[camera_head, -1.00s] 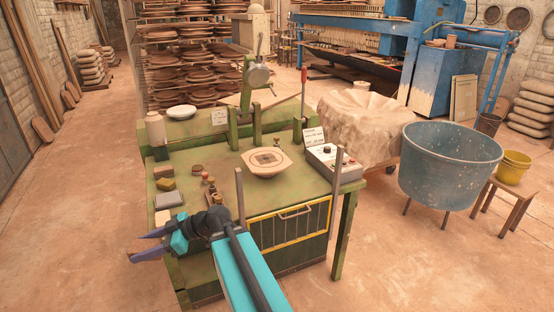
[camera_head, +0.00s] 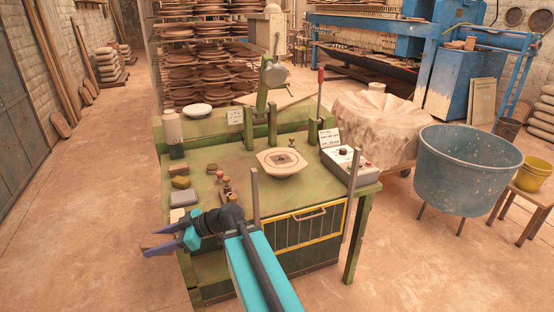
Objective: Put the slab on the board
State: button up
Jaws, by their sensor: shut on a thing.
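My gripper (camera_head: 160,246) is at the lower left, in front of the table's left front corner. Its purple fingers are shut on a thin brown piece (camera_head: 162,241), which looks like the slab; little of it shows between the fingers. A pale eight-sided board (camera_head: 283,163) with a round middle lies flat on the green table, to the right of and beyond my gripper. Nothing is seen lying on it, though its dark middle marks are hard to make out.
The green table (camera_head: 235,163) carries small blocks and knobs on its left, a white bowl (camera_head: 198,110) and a bottle (camera_head: 172,127) behind, and a control box (camera_head: 350,165) on the right. Upright posts rise at its front. A blue tub (camera_head: 468,168) stands right.

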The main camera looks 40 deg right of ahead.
aim_at(282, 159)
jog(key=i, duration=0.95)
